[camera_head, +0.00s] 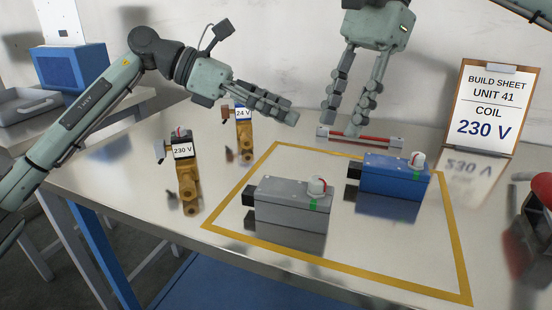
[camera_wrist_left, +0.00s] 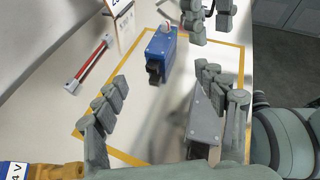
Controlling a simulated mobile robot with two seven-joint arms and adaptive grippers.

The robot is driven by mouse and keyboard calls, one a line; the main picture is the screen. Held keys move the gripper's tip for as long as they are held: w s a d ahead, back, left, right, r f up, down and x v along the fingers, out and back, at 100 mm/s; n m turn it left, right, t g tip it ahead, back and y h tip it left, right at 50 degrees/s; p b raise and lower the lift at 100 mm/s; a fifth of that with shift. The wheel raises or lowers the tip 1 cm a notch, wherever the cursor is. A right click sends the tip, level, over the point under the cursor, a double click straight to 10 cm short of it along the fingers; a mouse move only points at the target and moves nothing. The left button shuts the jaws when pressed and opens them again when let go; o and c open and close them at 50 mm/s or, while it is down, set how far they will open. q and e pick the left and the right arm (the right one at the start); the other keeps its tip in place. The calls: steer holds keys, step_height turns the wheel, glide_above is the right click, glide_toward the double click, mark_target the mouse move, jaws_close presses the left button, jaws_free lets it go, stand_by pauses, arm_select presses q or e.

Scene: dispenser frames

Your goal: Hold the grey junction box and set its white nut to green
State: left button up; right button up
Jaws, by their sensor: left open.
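The grey junction box (camera_head: 285,207) sits on the table inside the yellow outline. Its white nut (camera_head: 316,187) is on top at the right end, with a green mark on the box below it; a small red mark shows by the nut, but its setting is unclear. My left gripper (camera_head: 284,113) is open and empty, above and behind the grey box. In the left wrist view the grey box (camera_wrist_left: 206,122) lies beside the right-hand finger, partly hidden by it. My right gripper (camera_head: 346,122) hangs with fingers apart and empty, behind the boxes.
A blue box (camera_head: 393,177) with a similar white nut stands right of the grey one. Brass valves labelled 230 V (camera_head: 187,175) and 24 V (camera_head: 244,135) stand left. A red bar (camera_head: 360,136) lies behind. A build sheet (camera_head: 487,110) reads 230 V. The outline's front is clear.

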mark_target(288, 188)
arm_select(q)
steer(key=s+f+m+y, duration=0.1)
steer(key=s+d+f+m+g+y, duration=0.1)
steer(key=s+y, duration=0.1)
steer(key=s+f+m+g+y, duration=0.1)
steer(key=s+f+y, duration=0.1)
steer(key=shift+s+d+m, duration=0.1)
steer(key=shift+d+m, duration=0.2)
steer(key=shift+d, duration=0.05)
steer(key=s+f+y, duration=0.1)
steer(key=a+m+y, duration=0.1)
steer(key=shift+s+a+f+y, duration=0.25)
steer(key=shift+s+f+y, duration=0.05)
steer(key=shift+s+f, duration=0.05)
steer(key=shift+s+a+f+m+y, duration=0.15)
steer(key=shift+f+m+y, duration=0.15)
steer(key=shift+y, duration=0.1)
steer(key=x, duration=0.7)
steer(key=shift+s+f, duration=0.1)
steer(key=shift+f, duration=0.15)
steer(key=c, duration=1.4)
